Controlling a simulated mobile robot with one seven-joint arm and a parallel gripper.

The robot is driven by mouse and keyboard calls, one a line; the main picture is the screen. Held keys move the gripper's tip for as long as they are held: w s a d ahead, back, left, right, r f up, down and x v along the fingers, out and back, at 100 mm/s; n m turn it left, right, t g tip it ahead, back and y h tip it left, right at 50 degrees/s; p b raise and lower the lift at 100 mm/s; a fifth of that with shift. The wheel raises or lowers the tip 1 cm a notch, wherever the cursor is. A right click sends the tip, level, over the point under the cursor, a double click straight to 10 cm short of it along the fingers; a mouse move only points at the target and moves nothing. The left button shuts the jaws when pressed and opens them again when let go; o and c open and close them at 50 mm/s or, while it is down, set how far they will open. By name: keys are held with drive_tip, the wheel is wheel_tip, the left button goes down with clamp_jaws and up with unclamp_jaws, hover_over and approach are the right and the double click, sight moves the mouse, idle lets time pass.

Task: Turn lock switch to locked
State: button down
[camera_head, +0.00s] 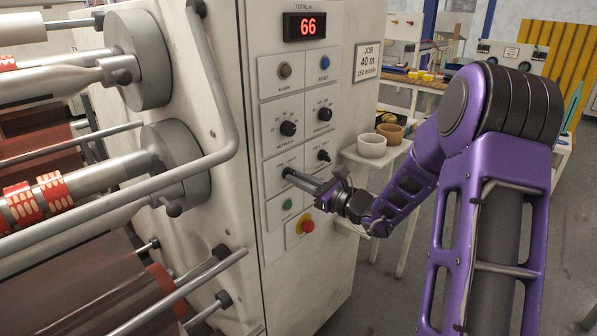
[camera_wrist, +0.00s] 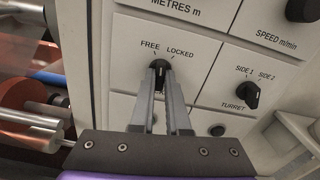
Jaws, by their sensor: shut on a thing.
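The lock switch (camera_wrist: 160,64) is a small black knob on the pale control panel, under the printed words FREE and LOCKED. In the wrist view my gripper (camera_wrist: 161,72) has its two grey fingers closed on either side of the knob. The knob looks nearly upright in that view; I cannot tell surely which mark it points at, as the fingers cover much of it. In the head view my gripper (camera_head: 288,173) reaches the panel from the right, and its fingertips hide the switch.
The turret knob (camera_wrist: 248,96) is to the right of the lock switch. Below are a green button (camera_head: 287,204) and a red emergency stop (camera_head: 307,226). A display (camera_head: 305,27) reads 66. Two bowls (camera_head: 372,146) stand on a shelf right of the cabinet.

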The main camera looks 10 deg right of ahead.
drive_tip(key=shift+m+p, duration=3.3)
drive_tip(key=shift+m, duration=0.4)
drive_tip(key=c, duration=0.9)
unclamp_jaws()
drive_tip(key=shift+s+d, duration=0.1)
drive_tip(key=v, duration=1.7)
